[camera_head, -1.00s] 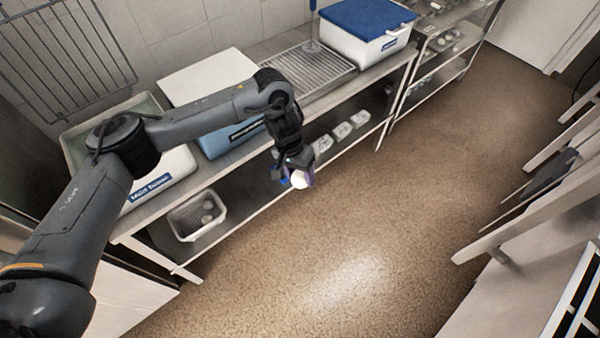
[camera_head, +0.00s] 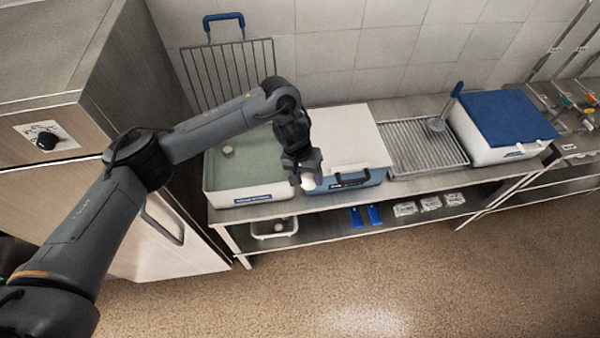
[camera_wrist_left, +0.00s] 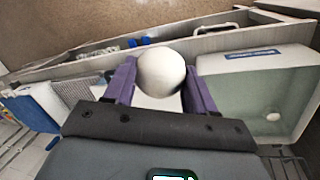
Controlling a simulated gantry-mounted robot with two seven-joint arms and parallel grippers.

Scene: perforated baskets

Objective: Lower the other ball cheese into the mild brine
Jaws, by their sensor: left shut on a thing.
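My left gripper (camera_head: 306,178) is shut on a white ball cheese (camera_head: 308,183). The ball also shows between the purple fingers in the left wrist view (camera_wrist_left: 160,72). The open white tub with greenish brine (camera_head: 248,192) stands at the left end of the bench. Its front label was readable as mild brine in the earlier frame. Another pale ball (camera_head: 227,151) is in that tub, near its back left. The held ball is to the right of the tub, in front of the blue tub. My right gripper is not in view.
A blue tub with a white lid (camera_head: 350,138) stands right of the brine tub. Beyond it are a wire draining rack (camera_head: 425,148), a ladle (camera_head: 440,118) and a blue-lidded white box (camera_head: 503,120). A white basket (camera_head: 274,228) sits on the lower shelf.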

